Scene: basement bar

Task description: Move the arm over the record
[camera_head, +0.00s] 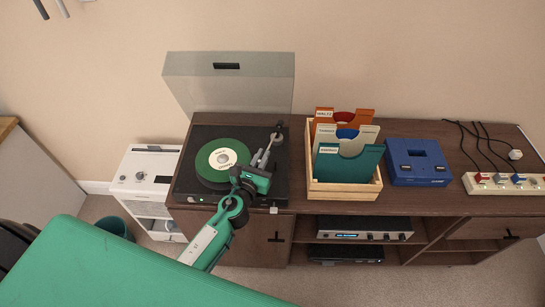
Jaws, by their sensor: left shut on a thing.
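A turntable (185,186) stands on the wooden cabinet with its clear lid (230,85) raised. A green record (206,174) with a pale label lies on its platter. The tonearm (277,137) runs from its pivot at the back right of the deck down toward the front. My left gripper (261,159) reaches in from the front and is shut on the tonearm, just to the right of the record's edge. The gripper partly hides the tonearm's front end, so I cannot tell where the needle is. My right gripper is not in view.
A wooden crate (344,190) of record sleeves stands right of the turntable. Beyond it are a blue case (417,163) and a power strip (505,184) with cables. A white appliance (146,172) and a green bin (113,226) stand left of the cabinet.

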